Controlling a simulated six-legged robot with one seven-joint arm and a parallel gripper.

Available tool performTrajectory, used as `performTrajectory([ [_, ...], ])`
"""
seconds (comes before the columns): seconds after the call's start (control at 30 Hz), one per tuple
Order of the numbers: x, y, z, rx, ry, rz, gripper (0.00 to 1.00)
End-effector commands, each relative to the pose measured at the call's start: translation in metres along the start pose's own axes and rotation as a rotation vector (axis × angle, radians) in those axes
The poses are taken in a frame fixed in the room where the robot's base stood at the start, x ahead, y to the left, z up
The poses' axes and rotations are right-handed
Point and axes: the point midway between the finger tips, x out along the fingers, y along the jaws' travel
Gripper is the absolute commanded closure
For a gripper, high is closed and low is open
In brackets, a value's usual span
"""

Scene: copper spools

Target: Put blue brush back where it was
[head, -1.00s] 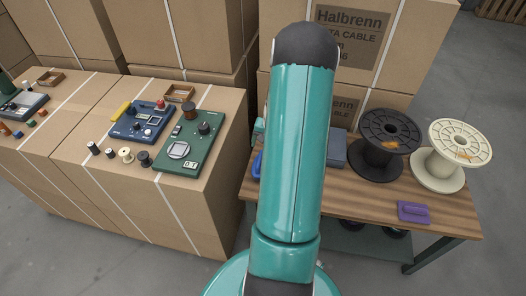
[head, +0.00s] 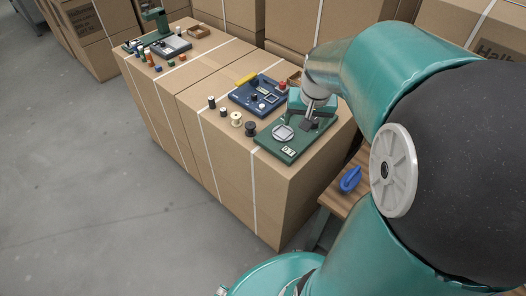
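A blue brush (head: 350,180) with a loop-like handle lies near the left end of the wooden table (head: 335,200), partly beside my arm. My gripper (head: 308,124) is at the end of my arm, over or just beside the green device (head: 290,140) on the cardboard boxes, left of and beyond the blue brush. Its fingers are small and dark against the device, so I cannot tell their opening or whether they touch it. My arm hides most of the wooden table.
A blue device (head: 258,97), a yellow object (head: 246,78) and small spools (head: 236,119) stand on the boxes (head: 235,170) left of my gripper. Another device (head: 168,46) stands on the far box. Tall cartons rise behind. Grey floor (head: 90,190) is open at left.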

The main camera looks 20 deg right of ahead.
Motion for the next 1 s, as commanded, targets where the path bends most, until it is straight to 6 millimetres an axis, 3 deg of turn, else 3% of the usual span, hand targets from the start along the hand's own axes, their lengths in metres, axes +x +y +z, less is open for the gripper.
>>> performTrajectory([
  [0.03,-0.019,-0.019,0.013,-0.057,0.025,-0.008,0.26],
  [0.2,-0.066,-0.063,0.06,-0.215,0.089,-0.039,0.26],
  [0.33,-0.094,-0.085,0.1,-0.333,0.138,-0.072,0.26],
  [0.5,-0.116,-0.098,0.144,-0.448,0.185,-0.114,0.26],
  [0.67,-0.122,-0.1,0.16,-0.491,0.202,-0.131,0.26],
  [1.0,-0.122,-0.1,0.161,-0.492,0.202,-0.132,0.26],
])
